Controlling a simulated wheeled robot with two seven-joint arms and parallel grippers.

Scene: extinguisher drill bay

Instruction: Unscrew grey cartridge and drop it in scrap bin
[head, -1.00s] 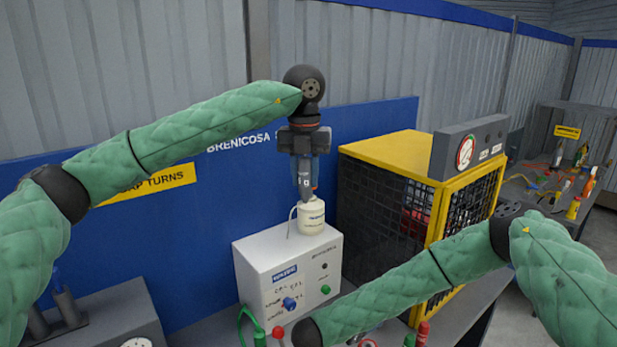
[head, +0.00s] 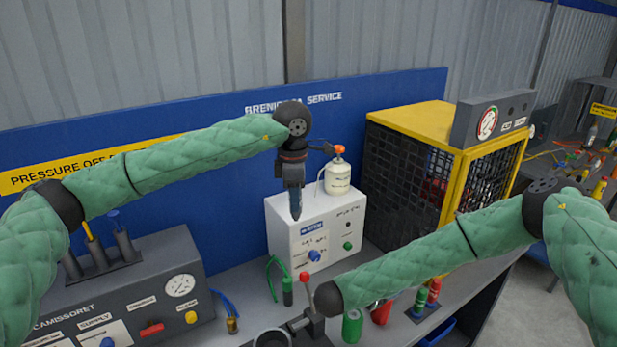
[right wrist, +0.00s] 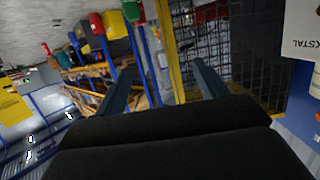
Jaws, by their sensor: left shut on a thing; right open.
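My left gripper (head: 295,204) points down in front of the white box on the bench. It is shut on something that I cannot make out. No grey cartridge can be told for certain; a dark grey clamp-like fitting (head: 300,325) with a red-knobbed lever stands at the bottom of the head view. My right gripper's two fingers (right wrist: 160,65) are open and empty in the right wrist view; in the head view only its arm and dark wrist show clearly. A blue container edge (head: 437,332) shows at the bench front; I cannot tell whether it is the scrap bin.
The white box (head: 285,215) carries a cream canister (head: 338,178) with an orange top. A yellow-framed mesh cage (head: 415,125) stands to its right. A grey supply console (head: 150,270) is at left. Green (head: 352,325) and red (head: 380,312) cylinders stand near my right forearm.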

